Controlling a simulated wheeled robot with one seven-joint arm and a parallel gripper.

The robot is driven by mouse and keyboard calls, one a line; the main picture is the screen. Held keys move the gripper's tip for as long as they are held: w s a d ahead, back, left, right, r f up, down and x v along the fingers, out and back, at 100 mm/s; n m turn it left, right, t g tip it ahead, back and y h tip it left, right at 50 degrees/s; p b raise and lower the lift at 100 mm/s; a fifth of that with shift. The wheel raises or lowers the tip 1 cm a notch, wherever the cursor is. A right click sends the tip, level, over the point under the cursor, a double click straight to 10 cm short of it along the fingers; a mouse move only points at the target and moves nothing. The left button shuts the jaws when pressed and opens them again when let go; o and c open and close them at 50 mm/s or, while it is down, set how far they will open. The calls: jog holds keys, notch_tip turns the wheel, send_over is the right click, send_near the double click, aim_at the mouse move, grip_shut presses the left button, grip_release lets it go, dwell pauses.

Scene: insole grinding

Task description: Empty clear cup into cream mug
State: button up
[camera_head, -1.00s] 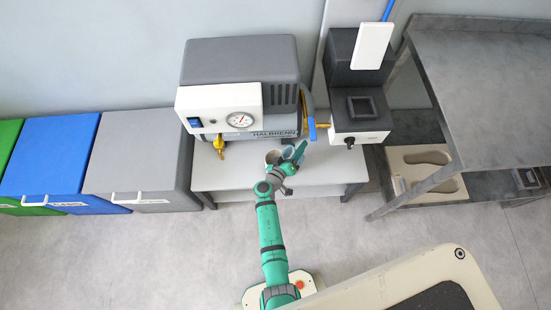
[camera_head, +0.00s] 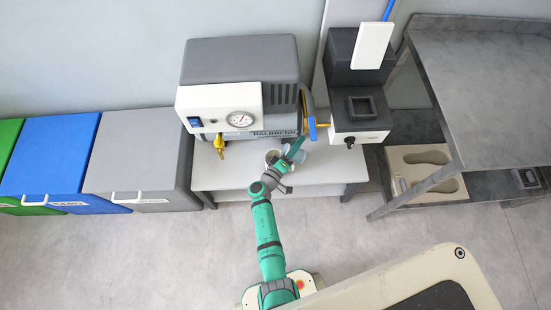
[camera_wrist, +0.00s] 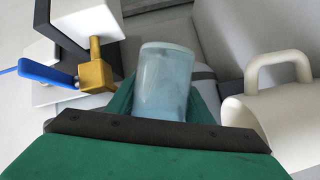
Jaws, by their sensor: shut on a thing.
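The clear cup (camera_wrist: 163,90) looks pale blue and see-through in the wrist view. My gripper (camera_wrist: 160,108) is shut on it, with a green finger on each side. In the head view the cup (camera_head: 297,155) is tilted at the end of my arm, partly hidden by my gripper (camera_head: 291,158). The cream mug (camera_head: 271,156) stands on the white bench just left of the cup. In the wrist view the mug (camera_wrist: 290,118) lies to the right with its handle upward in the picture, its lower part cut off. I cannot tell what is inside the cup.
The grey machine (camera_head: 240,62) with a gauge and brass valve (camera_head: 219,146) stands close behind on the white bench (camera_head: 232,177). A black-and-white unit (camera_head: 358,112) stands at right. Grey and blue bins are left, a metal table (camera_head: 480,75) right. Open floor lies in front.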

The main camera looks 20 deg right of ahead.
jog(key=shift+r, duration=0.15)
jog(key=shift+w+a+r+n+h, duration=0.35)
jog(key=shift+a+n, duration=0.2)
jog(key=shift+n, duration=0.35)
jog(key=shift+s+d+r+n, duration=0.1)
jog(key=shift+d+n, duration=0.05)
jog(key=shift+n, duration=0.15)
jog(key=shift+a+r+n+t+h, duration=0.3)
jog(key=shift+n+t, duration=0.2)
jog(key=shift+n, duration=0.5)
dwell(0.3)
jog(key=shift+w+r+n+p, duration=0.2)
jog(key=shift+n+p, duration=0.15)
jog(key=shift+n, duration=0.15)
jog(key=shift+a+r+n+h, duration=0.1)
jog(key=shift+n+h, duration=0.15)
jog(key=shift+n, duration=0.05)
